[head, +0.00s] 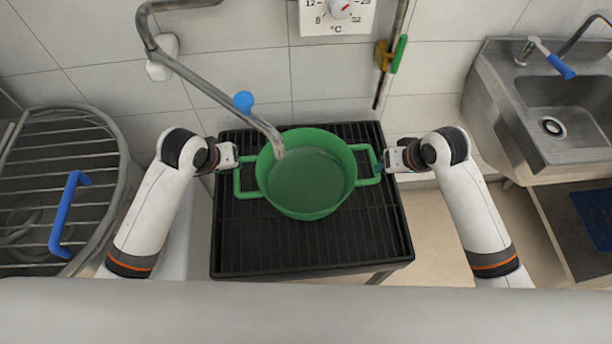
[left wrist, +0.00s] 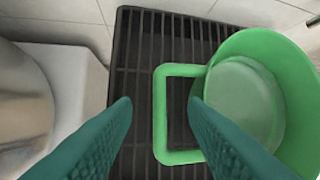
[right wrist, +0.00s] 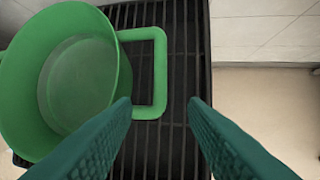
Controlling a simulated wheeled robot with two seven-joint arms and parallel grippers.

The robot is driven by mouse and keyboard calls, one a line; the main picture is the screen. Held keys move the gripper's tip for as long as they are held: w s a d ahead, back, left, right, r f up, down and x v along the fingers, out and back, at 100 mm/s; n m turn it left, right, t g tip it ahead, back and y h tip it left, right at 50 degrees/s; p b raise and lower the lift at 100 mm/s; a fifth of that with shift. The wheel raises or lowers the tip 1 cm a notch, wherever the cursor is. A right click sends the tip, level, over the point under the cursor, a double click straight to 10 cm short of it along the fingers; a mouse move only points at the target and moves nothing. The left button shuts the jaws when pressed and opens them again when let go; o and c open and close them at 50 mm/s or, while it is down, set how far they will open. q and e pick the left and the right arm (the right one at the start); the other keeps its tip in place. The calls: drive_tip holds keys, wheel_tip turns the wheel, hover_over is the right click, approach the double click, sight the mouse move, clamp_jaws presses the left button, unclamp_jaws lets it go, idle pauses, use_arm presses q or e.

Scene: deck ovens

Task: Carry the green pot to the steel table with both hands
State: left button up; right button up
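The green pot (head: 306,188) stands upright on a black slatted stand (head: 235,245), its two square loop handles pointing left and right. My left gripper (head: 240,158) is open at the left handle (left wrist: 161,115); in the left wrist view the handle's outer bar shows between the spread fingers. My right gripper (head: 381,160) is open at the right handle (right wrist: 160,80), whose outer bar likewise shows between the fingers in the right wrist view. Neither gripper is closed on its handle. I cannot make out a plain steel table in these views.
A metal spout (head: 215,88) reaches down from the wall, its end over the pot. A steel sink unit (head: 500,115) stands at the right. A round barred vessel with a blue handle (head: 67,215) is at the left. A dial panel (head: 335,15) is on the wall behind.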

use_arm(q)
drive_tip(key=x, duration=0.9)
drive_tip(key=shift+f, duration=0.3)
use_arm(e)
drive_tip(key=x, duration=0.9)
drive_tip(key=shift+f, duration=0.35)
use_arm(q)
clamp_jaws()
use_arm(e)
clamp_jaws()
use_arm(q)
drive_tip(key=shift+w+r, duration=0.15)
drive_tip(key=shift+r, duration=0.1)
use_arm(e)
drive_tip(key=shift+w+r, duration=0.15)
drive_tip(key=shift+r, duration=0.05)
